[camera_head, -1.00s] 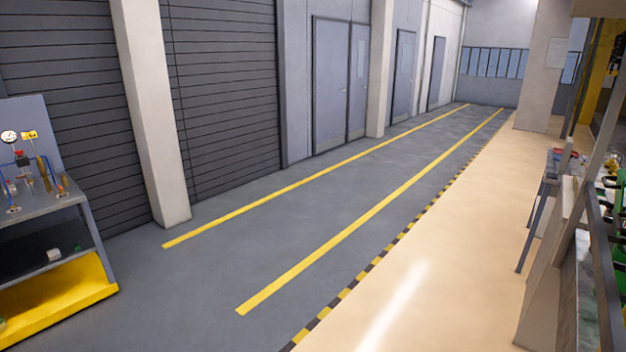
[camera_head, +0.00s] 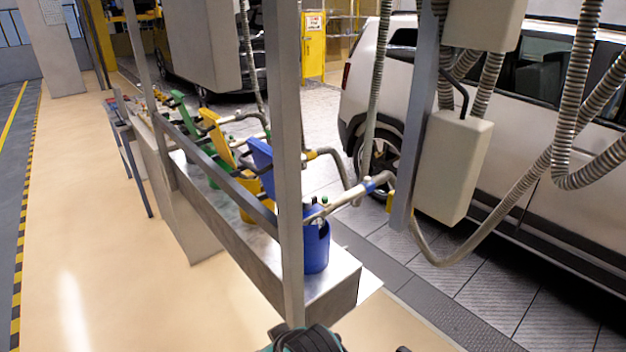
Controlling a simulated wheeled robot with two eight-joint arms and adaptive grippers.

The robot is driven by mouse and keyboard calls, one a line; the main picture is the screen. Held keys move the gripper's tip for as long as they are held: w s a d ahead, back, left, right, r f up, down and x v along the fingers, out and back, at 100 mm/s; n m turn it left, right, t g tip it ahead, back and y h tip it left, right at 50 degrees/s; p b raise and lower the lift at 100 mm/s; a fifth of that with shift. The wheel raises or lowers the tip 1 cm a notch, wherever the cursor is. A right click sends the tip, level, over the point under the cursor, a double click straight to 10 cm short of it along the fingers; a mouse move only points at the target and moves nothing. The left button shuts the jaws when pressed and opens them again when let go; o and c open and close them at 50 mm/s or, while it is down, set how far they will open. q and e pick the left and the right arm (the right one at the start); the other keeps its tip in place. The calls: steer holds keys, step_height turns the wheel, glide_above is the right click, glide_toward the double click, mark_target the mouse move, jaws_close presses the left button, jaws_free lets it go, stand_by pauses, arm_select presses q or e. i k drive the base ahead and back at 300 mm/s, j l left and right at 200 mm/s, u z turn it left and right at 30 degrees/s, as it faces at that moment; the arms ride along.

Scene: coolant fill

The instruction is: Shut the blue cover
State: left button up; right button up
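A blue container (camera_head: 317,250) stands on the near end of a long grey bench, partly behind a grey metal post. A blue cover (camera_head: 260,155) stands raised and tilted above it, with its right part hidden by the post. How it joins the container is hidden. Neither gripper shows clearly. Only a dark and teal part, likely of my own body, shows at the bottom edge.
The grey post (camera_head: 287,120) and a slanting rail stand in front of the bench (camera_head: 330,284). Yellow (camera_head: 216,132) and green (camera_head: 178,97) covers rise further along it. Hoses and a pale box (camera_head: 452,168) hang at right before a white car (camera_head: 530,130). The beige floor at left is clear.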

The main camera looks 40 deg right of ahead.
mark_target(261, 153)
steer(key=i+z, duration=0.15)
steer(key=z, duration=0.3)
steer(key=i+z, duration=0.2)
steer(key=z, duration=0.2)
